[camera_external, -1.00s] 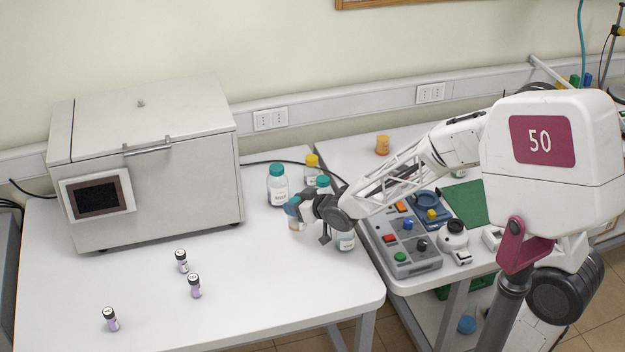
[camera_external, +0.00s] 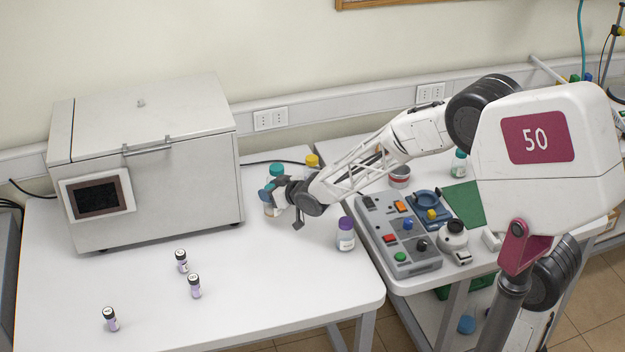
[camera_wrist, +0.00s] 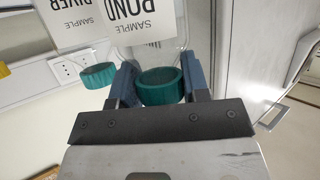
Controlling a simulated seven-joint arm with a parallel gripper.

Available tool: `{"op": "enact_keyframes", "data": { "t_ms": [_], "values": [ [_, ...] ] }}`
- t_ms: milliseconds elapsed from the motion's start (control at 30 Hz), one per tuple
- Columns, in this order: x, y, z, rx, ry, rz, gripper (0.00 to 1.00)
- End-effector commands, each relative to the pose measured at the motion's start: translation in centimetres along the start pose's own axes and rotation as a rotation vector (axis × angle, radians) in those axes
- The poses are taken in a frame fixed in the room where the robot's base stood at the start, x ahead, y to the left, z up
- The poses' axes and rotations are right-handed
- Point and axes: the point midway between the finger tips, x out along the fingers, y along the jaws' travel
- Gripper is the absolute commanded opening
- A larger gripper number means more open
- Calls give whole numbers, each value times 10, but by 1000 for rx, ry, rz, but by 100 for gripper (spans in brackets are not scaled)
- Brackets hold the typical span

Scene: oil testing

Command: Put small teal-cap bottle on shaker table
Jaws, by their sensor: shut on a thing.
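In the wrist view a teal-capped bottle (camera_wrist: 160,88) with a clear body and a "SAMPLE POND" label sits between the blue fingers of my gripper (camera_wrist: 158,75). My gripper is shut on it near the cap. In the external view my gripper (camera_external: 270,194) is at the back right of the left table, and the held bottle (camera_external: 272,209) is partly hidden by the fingers. I cannot tell whether its base touches the table. A second teal-cap bottle (camera_external: 276,170) stands close behind; its cap (camera_wrist: 97,75) also shows in the wrist view. I cannot identify the shaker table for sure.
A yellow-cap bottle (camera_external: 312,161) and a purple-cap bottle (camera_external: 345,235) stand nearby. A large grey box unit (camera_external: 170,185) is to the left. Several small vials (camera_external: 194,286) stand at front left. A button panel (camera_external: 398,240) and blue device (camera_external: 425,199) are on the right table.

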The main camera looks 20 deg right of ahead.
Motion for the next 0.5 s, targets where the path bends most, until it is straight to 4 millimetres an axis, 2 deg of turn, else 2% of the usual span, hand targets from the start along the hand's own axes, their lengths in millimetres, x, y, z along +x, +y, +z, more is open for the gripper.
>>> {"op": "enact_keyframes", "data": {
  "t_ms": [267,500],
  "values": [
    [0,0,1,0,0,0,0],
    [7,0,19,1,-2,0,0]
  ]
}}
